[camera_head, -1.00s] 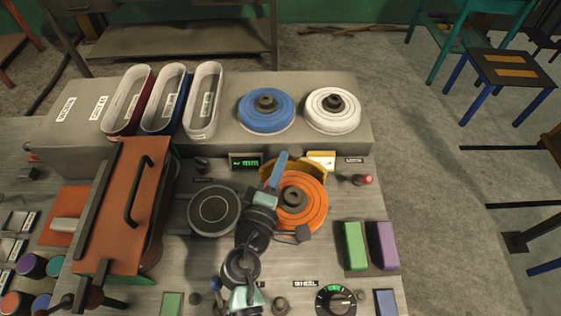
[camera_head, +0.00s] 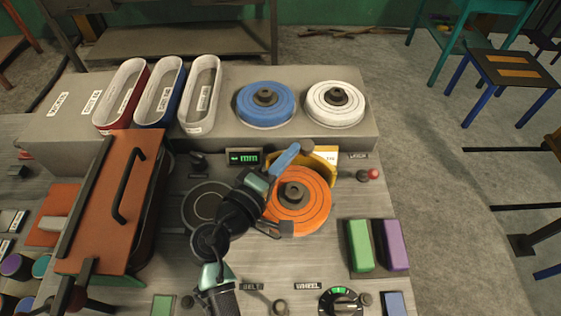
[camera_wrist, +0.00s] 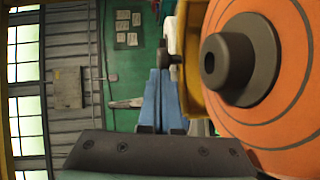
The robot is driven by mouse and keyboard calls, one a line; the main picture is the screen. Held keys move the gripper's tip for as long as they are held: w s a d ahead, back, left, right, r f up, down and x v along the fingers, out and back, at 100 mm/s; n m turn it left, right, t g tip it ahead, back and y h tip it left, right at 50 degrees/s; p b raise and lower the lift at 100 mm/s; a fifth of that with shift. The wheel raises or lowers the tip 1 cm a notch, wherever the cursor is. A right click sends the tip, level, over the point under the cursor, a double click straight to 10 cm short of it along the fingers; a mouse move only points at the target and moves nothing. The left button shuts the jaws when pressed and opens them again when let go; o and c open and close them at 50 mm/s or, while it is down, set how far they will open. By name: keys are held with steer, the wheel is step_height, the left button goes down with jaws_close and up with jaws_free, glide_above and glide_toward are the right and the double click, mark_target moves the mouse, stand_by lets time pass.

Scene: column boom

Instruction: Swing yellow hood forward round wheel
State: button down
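The orange wheel (camera_head: 303,208) with its dark hub lies face up on the bench. It fills the right of the wrist view (camera_wrist: 285,75). The yellow hood (camera_head: 322,168) curves round the wheel's back and right-back rim; my gripper hides part of it. In the wrist view the hood's yellow wall (camera_wrist: 190,60) stands between my fingers and the wheel. A dark knob (camera_head: 307,146) on the hood is just beyond my fingertips. My gripper (camera_head: 293,150) has its blue fingers together, pointing at the back of the wheel, with nothing visible between them. Contact with the knob is unclear.
A blue wheel (camera_head: 266,105) and a white wheel (camera_head: 336,104) sit on the raised ledge behind. A small display (camera_head: 243,157) stands left of the hood, a red-tipped lever (camera_head: 373,174) to its right. Green (camera_head: 359,245) and purple (camera_head: 391,245) blocks stand at front right.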

steer(key=shift+w+d+f+m+g+h+b, duration=0.15)
steer(key=shift+d+m+g+h+b, duration=0.1)
steer(key=shift+m+g+h+b, duration=0.25)
steer(key=shift+d+f+m+g+h+b, duration=0.1)
steer(key=shift+d+m+g+h+b, duration=0.1)
steer(key=shift+m+g+h+b, duration=0.25)
steer(key=shift+d+m+g+h, duration=0.25)
steer(key=shift+d+m+h, duration=0.1)
steer(key=shift+s+d+r, duration=0.2)
steer(key=shift+s+d, duration=0.15)
steer(key=shift+d, duration=0.3)
steer(key=shift+s+d+b, duration=0.2)
steer(key=shift+d+b, duration=0.1)
steer(key=shift+d, duration=0.25)
